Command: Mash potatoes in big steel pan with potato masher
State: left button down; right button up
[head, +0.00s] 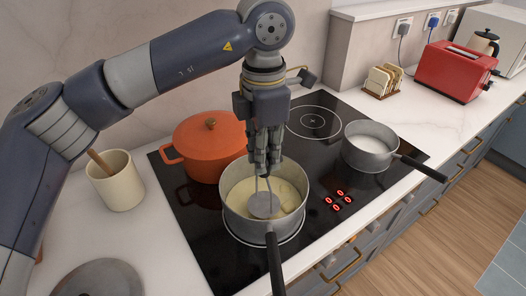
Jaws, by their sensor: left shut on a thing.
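The big steel pan (236,228) stands on the front left part of the black hob, with its dark handle toward the front. Pale yellow potato (238,194) lies in it. My left gripper (263,168) is above the pan, pointing down, and is shut on the potato masher (264,205). The masher's head is inside the pan, at the potato; how deep it sits is hard to tell. The fingers hide the masher's grip. My right gripper is not in view.
An orange lidded pot (205,146) stands behind the pan on the hob (330,160). A smaller saucepan (371,151) with white contents is at the right. A cream crock (117,182) stands left. A toast rack (383,80) and red toaster (452,70) are farther back.

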aim_at(264, 175)
pick_arm(q)
jog(key=shift+f+b, duration=2.25)
jog(key=shift+f, duration=0.6)
jog(key=shift+r, duration=0.15)
jog(key=shift+r+p, duration=1.7)
jog(key=shift+r, duration=1.05)
